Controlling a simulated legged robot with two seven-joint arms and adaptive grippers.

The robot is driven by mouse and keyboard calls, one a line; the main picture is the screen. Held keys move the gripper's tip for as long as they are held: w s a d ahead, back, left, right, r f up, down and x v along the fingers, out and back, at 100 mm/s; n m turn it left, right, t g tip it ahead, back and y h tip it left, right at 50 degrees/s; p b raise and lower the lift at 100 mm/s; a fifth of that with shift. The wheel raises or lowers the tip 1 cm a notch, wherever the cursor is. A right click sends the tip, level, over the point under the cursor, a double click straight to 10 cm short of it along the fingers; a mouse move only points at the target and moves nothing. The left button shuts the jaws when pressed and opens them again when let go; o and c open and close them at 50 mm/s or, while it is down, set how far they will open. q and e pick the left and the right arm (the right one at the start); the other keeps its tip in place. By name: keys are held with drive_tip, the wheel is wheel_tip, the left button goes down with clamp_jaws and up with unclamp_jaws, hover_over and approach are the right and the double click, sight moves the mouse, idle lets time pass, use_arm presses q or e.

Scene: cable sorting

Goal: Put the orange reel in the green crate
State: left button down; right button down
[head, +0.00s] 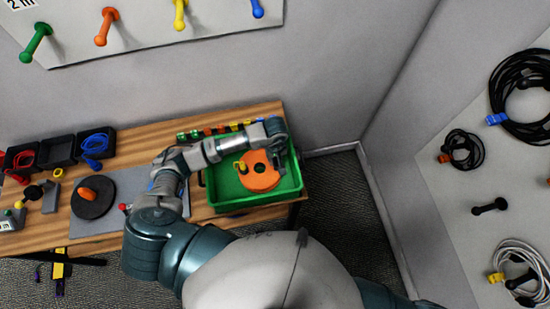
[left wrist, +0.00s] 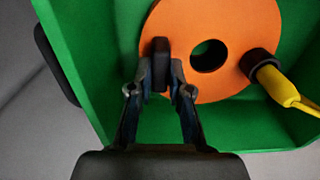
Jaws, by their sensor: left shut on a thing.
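The orange reel (head: 262,180) is a flat disc with a central hole. It is inside the green crate (head: 232,207), which stands at the right end of the wooden table. In the left wrist view the reel (left wrist: 220,22) is over the crate's interior, within its green walls (left wrist: 85,60). My left gripper (left wrist: 162,68) is shut on a black knob on the reel's face. In the head view my left gripper (head: 279,163) reaches down into the crate. I cannot tell whether the reel rests on the crate floor. My right gripper is not in view.
A yellow plug with a black end (left wrist: 285,90) sits at the reel. A grey mat (head: 110,215) with a dark disc (head: 93,197) lies left of the crate. Black trays (head: 58,150) stand at the table's left. Cables hang on the right wall (head: 465,150).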

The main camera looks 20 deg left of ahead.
use_arm(q)
drive_tip(key=c, duration=1.1)
unclamp_jaws()
wheel_tip(320, 180, up, 12)
drive_tip(key=b, duration=0.1)
drive_tip(key=shift+w, duration=0.1)
